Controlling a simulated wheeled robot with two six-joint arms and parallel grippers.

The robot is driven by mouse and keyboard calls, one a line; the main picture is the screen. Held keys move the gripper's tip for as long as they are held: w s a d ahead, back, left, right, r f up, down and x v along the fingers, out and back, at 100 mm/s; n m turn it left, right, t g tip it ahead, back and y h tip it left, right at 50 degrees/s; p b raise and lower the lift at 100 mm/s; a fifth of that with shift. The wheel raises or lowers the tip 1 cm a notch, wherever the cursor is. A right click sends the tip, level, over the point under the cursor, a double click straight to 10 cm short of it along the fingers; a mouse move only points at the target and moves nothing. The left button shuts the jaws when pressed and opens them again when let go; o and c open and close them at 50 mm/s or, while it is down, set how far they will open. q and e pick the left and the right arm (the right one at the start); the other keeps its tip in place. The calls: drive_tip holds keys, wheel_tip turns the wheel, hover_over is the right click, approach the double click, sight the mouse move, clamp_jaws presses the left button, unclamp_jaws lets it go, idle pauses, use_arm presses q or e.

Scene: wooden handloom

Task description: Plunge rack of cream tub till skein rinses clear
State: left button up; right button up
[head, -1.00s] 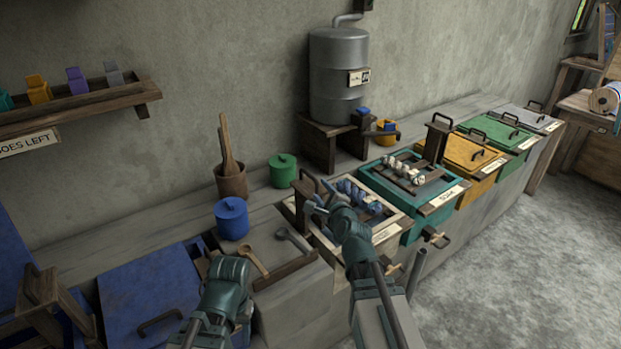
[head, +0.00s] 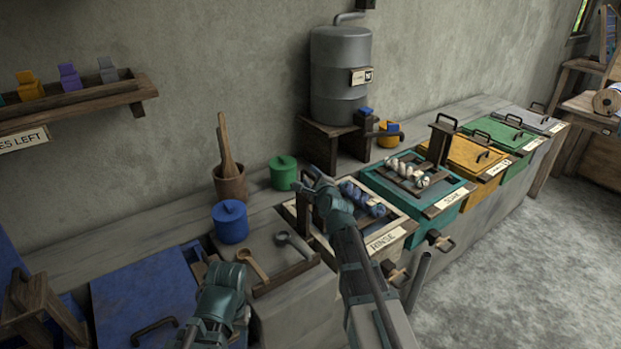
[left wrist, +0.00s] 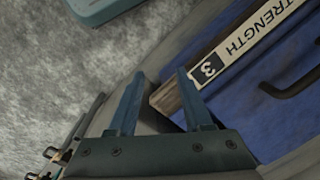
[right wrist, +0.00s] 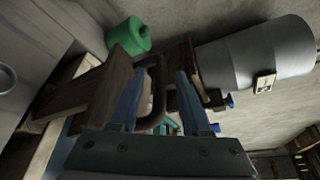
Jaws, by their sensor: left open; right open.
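The cream tub (head: 408,228), labelled RINSE, stands in the row on the bench. Its rack has an upright wooden post (right wrist: 105,88) with a dark loop handle (right wrist: 157,95) on it. A blue and pale skein (head: 376,209) lies in the tub, partly hidden by my right arm. My right gripper (head: 315,182) is at the top of the post. In the right wrist view its open fingers (right wrist: 160,78) are on either side of the handle, not closed on it. My left gripper (left wrist: 157,75) is open and empty over the bench's front edge by a blue lid.
A teal tub (head: 408,205) with a pale skein stands just right of the cream tub. Yellow and green lidded tubs follow. A green pot (head: 283,172), a blue pot (head: 231,222) and spoons (head: 294,243) are to the left. A grey metal tank (head: 341,75) stands behind.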

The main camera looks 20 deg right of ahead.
clamp_jaws()
idle(1.3)
